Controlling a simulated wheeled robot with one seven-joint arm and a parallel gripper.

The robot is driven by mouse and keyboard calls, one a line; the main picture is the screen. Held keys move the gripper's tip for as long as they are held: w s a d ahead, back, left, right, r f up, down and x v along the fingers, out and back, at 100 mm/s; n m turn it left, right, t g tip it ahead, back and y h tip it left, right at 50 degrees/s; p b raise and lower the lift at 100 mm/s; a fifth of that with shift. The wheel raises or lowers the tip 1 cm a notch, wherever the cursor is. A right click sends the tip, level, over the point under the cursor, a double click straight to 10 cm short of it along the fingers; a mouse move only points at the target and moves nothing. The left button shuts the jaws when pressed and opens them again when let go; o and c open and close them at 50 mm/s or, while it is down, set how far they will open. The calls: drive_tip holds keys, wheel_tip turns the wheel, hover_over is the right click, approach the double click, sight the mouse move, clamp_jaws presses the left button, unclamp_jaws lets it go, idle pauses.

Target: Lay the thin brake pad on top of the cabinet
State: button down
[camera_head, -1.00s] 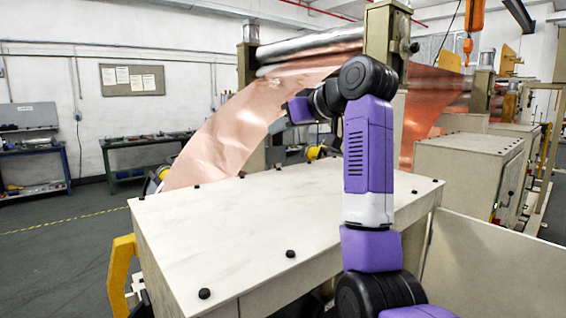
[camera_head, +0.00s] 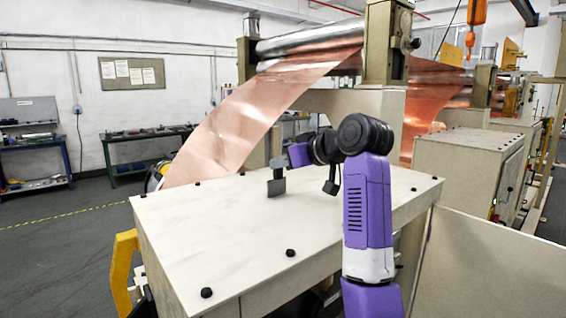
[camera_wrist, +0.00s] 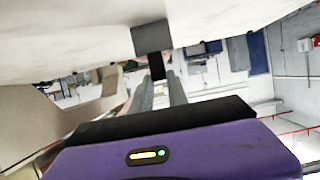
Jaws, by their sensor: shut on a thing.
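The thin brake pad (camera_head: 276,188) is a small dark grey plate. My gripper (camera_head: 278,172) is shut on it and holds it upright over the far middle part of the cabinet's pale top (camera_head: 200,235). In the wrist view the pad (camera_wrist: 153,38) shows beyond the fingertips of my gripper (camera_wrist: 157,68), close to the cabinet top (camera_wrist: 75,35). I cannot tell whether the pad's lower edge touches the top.
Small black knobs (camera_head: 290,253) stand along the edges of the top; its middle is bare. A copper sheet (camera_head: 240,125) slopes from rollers behind the cabinet. A second cabinet (camera_head: 465,170) stands at the right. Benches (camera_head: 35,145) line the back wall.

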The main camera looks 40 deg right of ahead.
drive_tip(key=shift+f, duration=0.15)
drive_tip(key=c, duration=1.3)
unclamp_jaws()
drive_tip(key=shift+r, duration=0.25)
drive_tip(key=b+v, duration=0.2)
drive_tip(key=v, duration=1)
drive_tip(key=shift+b, duration=0.35)
drive_tip(key=shift+s, duration=0.1)
